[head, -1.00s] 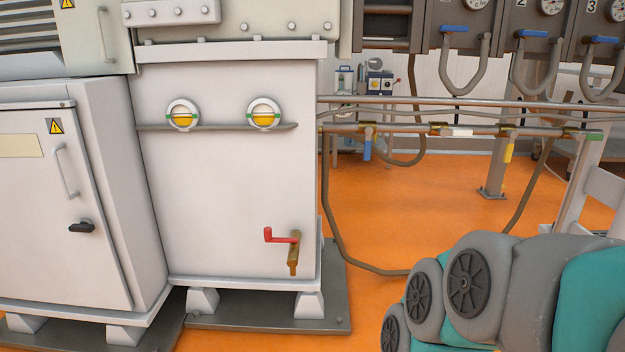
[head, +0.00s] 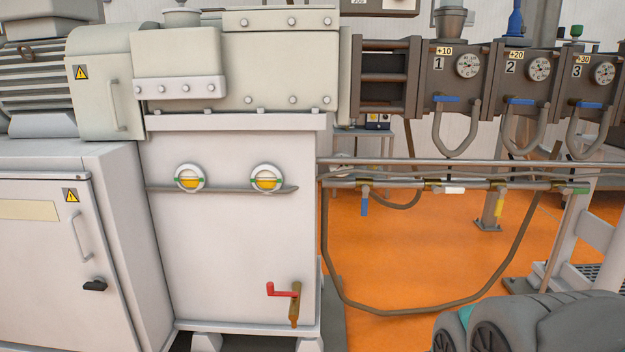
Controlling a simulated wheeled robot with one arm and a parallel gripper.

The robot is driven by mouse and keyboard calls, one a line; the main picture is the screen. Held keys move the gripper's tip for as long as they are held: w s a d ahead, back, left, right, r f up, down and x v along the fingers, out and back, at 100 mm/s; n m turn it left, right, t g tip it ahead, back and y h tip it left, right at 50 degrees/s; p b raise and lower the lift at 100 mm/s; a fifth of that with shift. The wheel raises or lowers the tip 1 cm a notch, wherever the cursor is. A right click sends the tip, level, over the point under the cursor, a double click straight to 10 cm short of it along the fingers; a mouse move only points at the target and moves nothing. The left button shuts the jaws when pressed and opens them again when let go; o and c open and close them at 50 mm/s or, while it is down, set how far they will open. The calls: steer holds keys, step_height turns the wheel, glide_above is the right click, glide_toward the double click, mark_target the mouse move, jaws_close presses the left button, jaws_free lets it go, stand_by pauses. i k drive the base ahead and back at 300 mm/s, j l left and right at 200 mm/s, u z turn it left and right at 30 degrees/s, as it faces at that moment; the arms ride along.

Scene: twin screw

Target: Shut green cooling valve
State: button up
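The green valve handle (head: 575,191) is at the right end of the brass valve row, in line with the pipe (head: 400,185). A post stands close beside it. On the same pipe, a blue handle (head: 365,207) hangs down, a white handle (head: 454,190) lies along the pipe, and a yellow handle (head: 499,203) hangs down. My grey and teal arm shows at the lower right, below and apart from the valves. My gripper is out of view.
A white gearbox housing with a red drain lever (head: 283,291) stands left. Numbered barrel sections with gauges (head: 468,65) and curved hoses hang above the pipe. A brown hose (head: 400,311) loops below it. Orange floor (head: 390,265) is open under the pipe. A railing (head: 575,225) stands right.

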mark_target(564, 190)
steer(key=z, duration=1.3)
